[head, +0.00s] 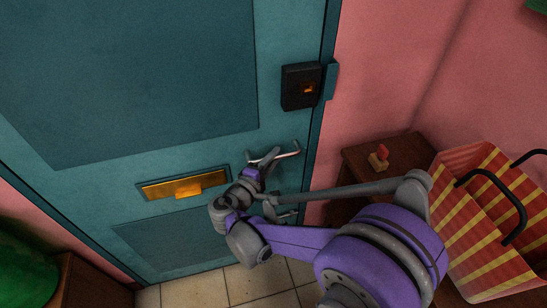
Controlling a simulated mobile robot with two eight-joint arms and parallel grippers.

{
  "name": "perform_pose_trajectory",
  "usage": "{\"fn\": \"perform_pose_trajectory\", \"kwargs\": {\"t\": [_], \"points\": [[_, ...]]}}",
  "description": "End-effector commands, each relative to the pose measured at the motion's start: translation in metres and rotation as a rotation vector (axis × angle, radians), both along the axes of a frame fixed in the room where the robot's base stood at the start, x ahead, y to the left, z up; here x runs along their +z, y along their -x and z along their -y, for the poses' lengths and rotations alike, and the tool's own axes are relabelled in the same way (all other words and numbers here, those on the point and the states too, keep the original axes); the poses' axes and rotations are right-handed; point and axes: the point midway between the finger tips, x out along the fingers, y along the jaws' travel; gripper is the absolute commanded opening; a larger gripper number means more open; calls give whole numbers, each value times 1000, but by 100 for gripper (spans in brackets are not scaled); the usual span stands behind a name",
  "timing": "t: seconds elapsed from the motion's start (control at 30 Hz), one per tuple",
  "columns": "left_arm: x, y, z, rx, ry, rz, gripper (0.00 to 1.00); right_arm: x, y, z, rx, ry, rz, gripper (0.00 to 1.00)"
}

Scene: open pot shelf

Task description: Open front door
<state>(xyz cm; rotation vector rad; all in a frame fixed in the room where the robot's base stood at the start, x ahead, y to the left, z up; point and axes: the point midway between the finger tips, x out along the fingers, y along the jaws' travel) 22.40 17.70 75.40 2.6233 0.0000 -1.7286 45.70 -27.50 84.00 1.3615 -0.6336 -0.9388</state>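The front door (140,70) is a teal panelled door that fills the left and middle of the head view, and it looks closed. A light metal lever handle (290,154) sticks out near its right edge. My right gripper (263,156), on the purple and grey arm, is at the left end of the lever. Its grey fingers look spread apart, close to or overlapping the lever in the picture. I cannot tell whether they touch it. A black lock box (300,87) with a small orange light sits above the handle. My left gripper is not in view.
A brass mail slot (185,186) is left of my gripper. A red-and-yellow striped bag (485,220) with black handles stands at the right. A brown cabinet (400,150) bears a small red-topped item (380,158). A green round object (25,265) is at lower left.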

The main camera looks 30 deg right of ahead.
Motion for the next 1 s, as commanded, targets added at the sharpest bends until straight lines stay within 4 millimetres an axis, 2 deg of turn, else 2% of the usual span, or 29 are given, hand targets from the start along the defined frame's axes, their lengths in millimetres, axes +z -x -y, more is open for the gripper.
{"fn": "perform_pose_trajectory", "kwargs": {"t": [0.03, 0.1, 1.0], "points": [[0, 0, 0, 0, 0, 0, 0, 0, 0, 0, 0, 0, 0, 12], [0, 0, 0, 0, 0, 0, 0, 0, 0, 0, 0, 0, 0, 0], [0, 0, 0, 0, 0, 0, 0, 0, 0, 0, 1, 0, 0, 0]]}}
